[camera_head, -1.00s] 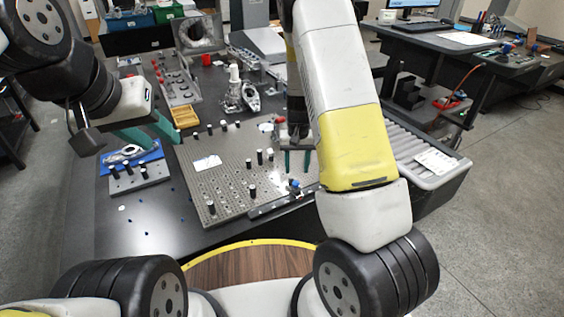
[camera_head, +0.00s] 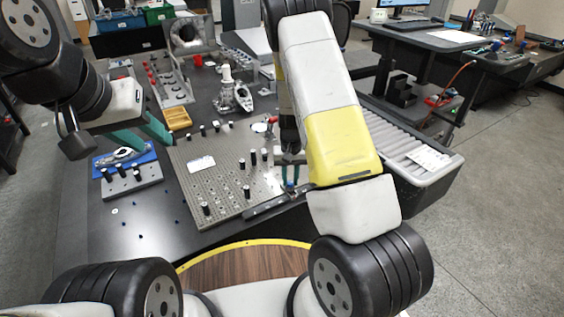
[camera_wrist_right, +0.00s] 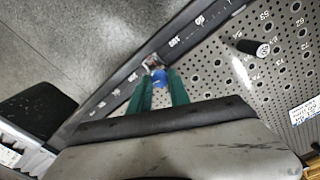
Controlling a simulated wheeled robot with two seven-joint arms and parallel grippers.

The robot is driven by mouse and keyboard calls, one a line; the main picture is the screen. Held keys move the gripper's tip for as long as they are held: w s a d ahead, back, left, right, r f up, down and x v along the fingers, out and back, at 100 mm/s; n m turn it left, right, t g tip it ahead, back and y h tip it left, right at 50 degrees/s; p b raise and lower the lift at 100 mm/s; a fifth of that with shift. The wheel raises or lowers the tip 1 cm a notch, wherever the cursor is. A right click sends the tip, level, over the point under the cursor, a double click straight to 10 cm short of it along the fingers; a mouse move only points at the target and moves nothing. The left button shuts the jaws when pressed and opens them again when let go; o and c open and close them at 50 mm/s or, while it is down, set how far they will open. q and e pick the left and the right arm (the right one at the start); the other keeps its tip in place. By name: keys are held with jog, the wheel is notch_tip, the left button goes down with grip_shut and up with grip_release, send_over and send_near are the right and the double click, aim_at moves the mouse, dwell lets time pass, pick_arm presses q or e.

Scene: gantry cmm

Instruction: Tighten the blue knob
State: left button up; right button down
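The blue knob (camera_head: 290,185) sits on a dark rail along the front right edge of the perforated plate. It also shows in the right wrist view (camera_wrist_right: 159,78). My right gripper (camera_head: 290,181) reaches down from above, its green fingers on either side of the knob. In the right wrist view the fingertips (camera_wrist_right: 160,75) close in on both sides of the knob and appear to touch it. My left gripper (camera_head: 160,146) is open and empty at the left, above the table near the blue tray.
The perforated plate (camera_head: 215,182) carries several black posts and a white label. A blue tray (camera_head: 112,162) and a grey block with posts (camera_head: 132,182) lie at the left. A yellow tray (camera_head: 178,118) is behind. A roller conveyor (camera_head: 400,140) stands at the right.

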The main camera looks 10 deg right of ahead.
aim_at(290, 182)
jog(key=shift+m, duration=0.8)
jog(key=c, duration=1.2)
grip_release()
jog(key=shift+r, duration=3.9)
jog(key=shift+r, duration=0.15)
